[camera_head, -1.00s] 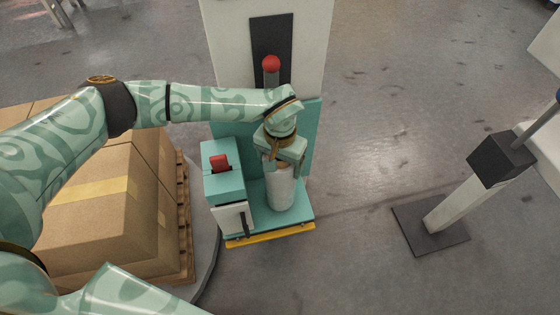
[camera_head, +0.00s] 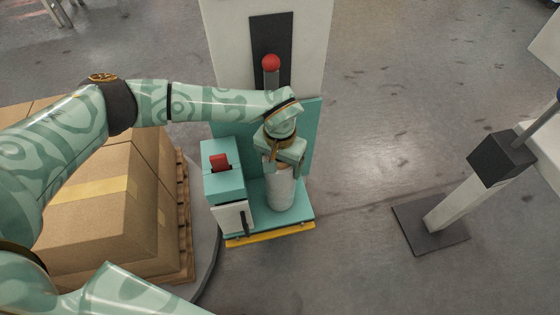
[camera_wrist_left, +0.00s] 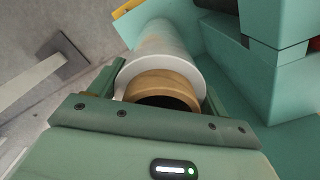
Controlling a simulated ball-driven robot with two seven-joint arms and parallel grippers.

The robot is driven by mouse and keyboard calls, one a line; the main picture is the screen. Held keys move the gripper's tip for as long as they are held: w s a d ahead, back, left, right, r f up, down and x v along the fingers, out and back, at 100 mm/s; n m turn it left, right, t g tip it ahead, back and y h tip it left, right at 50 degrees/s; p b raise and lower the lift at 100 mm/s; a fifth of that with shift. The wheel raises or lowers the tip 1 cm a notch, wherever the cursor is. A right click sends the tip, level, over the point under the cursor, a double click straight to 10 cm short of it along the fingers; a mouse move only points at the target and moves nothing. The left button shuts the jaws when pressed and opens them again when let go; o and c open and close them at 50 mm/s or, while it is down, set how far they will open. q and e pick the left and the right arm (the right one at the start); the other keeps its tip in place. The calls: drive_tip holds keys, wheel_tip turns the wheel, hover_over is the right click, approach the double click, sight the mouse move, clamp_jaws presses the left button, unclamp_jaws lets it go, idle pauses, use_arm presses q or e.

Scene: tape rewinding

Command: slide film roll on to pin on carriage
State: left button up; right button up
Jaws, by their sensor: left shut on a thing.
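The white film roll (camera_head: 281,190) stands upright on the teal carriage (camera_head: 300,212), in the middle of the head view. My left gripper (camera_head: 280,162) is above it, pointing down, and is shut on the top of the roll. In the left wrist view the roll (camera_wrist_left: 160,50) runs away between the two fingers, with its brown core (camera_wrist_left: 163,88) and dark hollow facing the camera. The pin is hidden, so I cannot tell how far the roll is around it. My right gripper is not in view.
A teal box with a red switch (camera_head: 220,162) stands just left of the roll. A white column with a red knob (camera_head: 271,63) rises behind. Cardboard boxes (camera_head: 90,200) on a pallet are at left. A post on a dark plate (camera_head: 425,228) is at right; the floor between is clear.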

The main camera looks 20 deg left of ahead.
use_arm(q)
drive_tip(key=shift+f, duration=0.25)
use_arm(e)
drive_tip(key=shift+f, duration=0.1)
use_arm(q)
drive_tip(key=o, duration=2)
drive_tip(key=shift+c, duration=0.2)
wheel_tip(320, 180, up, 8)
drive_tip(key=p, duration=0.4)
drive_tip(key=shift+p, duration=0.4)
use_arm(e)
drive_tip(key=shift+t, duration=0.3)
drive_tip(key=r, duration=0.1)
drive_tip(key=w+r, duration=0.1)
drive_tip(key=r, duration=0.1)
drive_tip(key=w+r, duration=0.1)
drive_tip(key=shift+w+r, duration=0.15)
use_arm(q)
drive_tip(key=shift+r, duration=0.1)
wheel_tip(320, 180, up, 16)
drive_tip(key=p, duration=0.5)
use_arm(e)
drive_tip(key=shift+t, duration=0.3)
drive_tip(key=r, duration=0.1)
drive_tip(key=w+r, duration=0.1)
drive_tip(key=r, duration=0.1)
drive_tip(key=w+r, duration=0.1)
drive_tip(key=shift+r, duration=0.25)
